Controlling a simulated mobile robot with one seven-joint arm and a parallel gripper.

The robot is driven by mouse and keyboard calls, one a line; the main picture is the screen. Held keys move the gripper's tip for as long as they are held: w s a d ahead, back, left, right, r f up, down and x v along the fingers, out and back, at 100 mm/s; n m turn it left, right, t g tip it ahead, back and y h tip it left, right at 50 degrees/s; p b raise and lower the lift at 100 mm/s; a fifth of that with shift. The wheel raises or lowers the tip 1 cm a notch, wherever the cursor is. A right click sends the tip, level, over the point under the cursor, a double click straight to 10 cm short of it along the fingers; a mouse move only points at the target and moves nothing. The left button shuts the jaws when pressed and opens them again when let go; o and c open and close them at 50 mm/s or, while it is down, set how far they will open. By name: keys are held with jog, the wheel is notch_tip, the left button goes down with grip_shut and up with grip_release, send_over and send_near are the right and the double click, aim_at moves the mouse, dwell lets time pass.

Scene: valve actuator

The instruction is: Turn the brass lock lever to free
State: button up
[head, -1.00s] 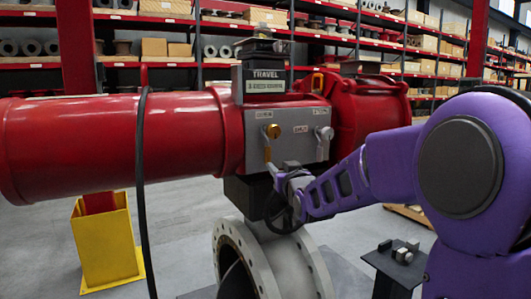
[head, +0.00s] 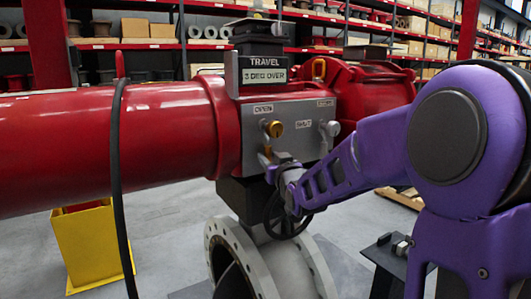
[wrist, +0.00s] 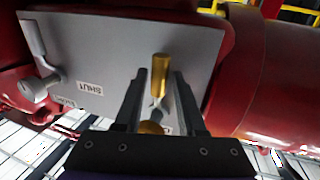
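The brass lock lever (head: 267,152) hangs down from a round brass knob (head: 274,129) on the grey plate of the red actuator. In the wrist view, which is turned over, the brass lever (wrist: 160,76) stands between the two dark fingers of my gripper (wrist: 160,82). A gap shows beside the lever, and the fingers look open around it, without clear contact. In the head view my gripper (head: 268,166) is at the lower edge of the plate, and its fingertips are hard to make out.
A grey lever (head: 329,130) sits right of the brass one, with a "SHUT" label between them. The travel display (head: 264,74) reads "3 DEG OVER". A dark handwheel (head: 285,215) is just below my gripper. A black cable (head: 119,190) hangs at left.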

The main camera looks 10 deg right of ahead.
jog(key=shift+w, duration=0.3)
grip_shut()
dwell(1.4)
